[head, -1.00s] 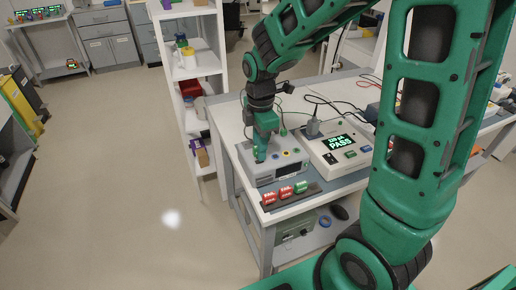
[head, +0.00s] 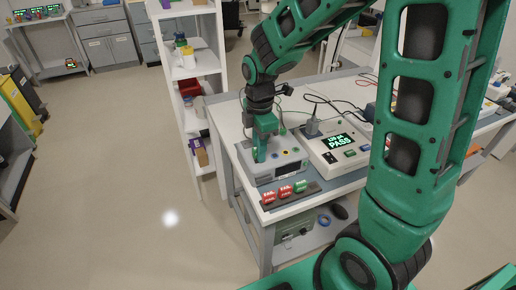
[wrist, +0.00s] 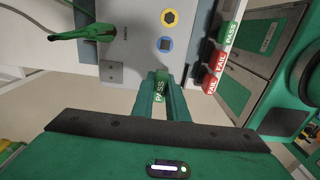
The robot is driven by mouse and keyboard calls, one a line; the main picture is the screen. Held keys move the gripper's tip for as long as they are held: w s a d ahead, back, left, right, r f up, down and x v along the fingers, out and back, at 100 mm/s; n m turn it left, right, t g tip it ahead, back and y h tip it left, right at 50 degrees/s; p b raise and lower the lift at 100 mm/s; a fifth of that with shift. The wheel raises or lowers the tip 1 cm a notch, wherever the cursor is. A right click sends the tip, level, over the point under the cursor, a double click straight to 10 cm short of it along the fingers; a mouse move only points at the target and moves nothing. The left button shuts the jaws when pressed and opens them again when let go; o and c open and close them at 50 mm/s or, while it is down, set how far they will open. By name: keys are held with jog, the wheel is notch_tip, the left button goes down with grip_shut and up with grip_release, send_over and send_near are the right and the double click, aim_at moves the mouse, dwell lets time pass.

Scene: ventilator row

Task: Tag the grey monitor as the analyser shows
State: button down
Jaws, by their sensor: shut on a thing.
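The grey monitor (head: 289,163) stands on the bench, with coloured sockets on it. It also shows in the wrist view (wrist: 135,45), with a green clamp (wrist: 82,33) on it. The analyser (head: 322,151) to its right has a lit screen reading PASS (head: 339,141). My gripper (head: 260,157) points down at the left part of the monitor. In the wrist view my gripper (wrist: 161,92) is shut on a green PASS tag (wrist: 160,88), seen at the monitor's edge. Whether the tag touches the monitor I cannot tell.
A dark rail (head: 314,191) at the bench's front edge holds two red FAIL tags (head: 285,191) and a green PASS tag (head: 301,187). Cables lie behind the analyser. A white shelf unit (head: 184,70) stands left of the bench. The floor (head: 110,170) at left is clear.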

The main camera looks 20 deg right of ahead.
jog(key=shift+f, duration=0.5)
dwell(0.4)
jog(key=c, duration=1.7)
grip_release()
jog(key=shift+o, duration=0.2)
notch_tip(320, 180, up, 11)
jog(key=shift+d+f, duration=0.1)
jog(key=shift+f, duration=0.05)
jog(key=s+d+m, duration=0.8)
jog(key=s+m, duration=0.3)
jog(key=m, duration=0.1)
jog(key=s+d+m, duration=0.9)
jog(key=s+m, duration=0.3)
jog(key=shift+s+f, duration=0.15)
jog(key=shift+f, duration=0.25)
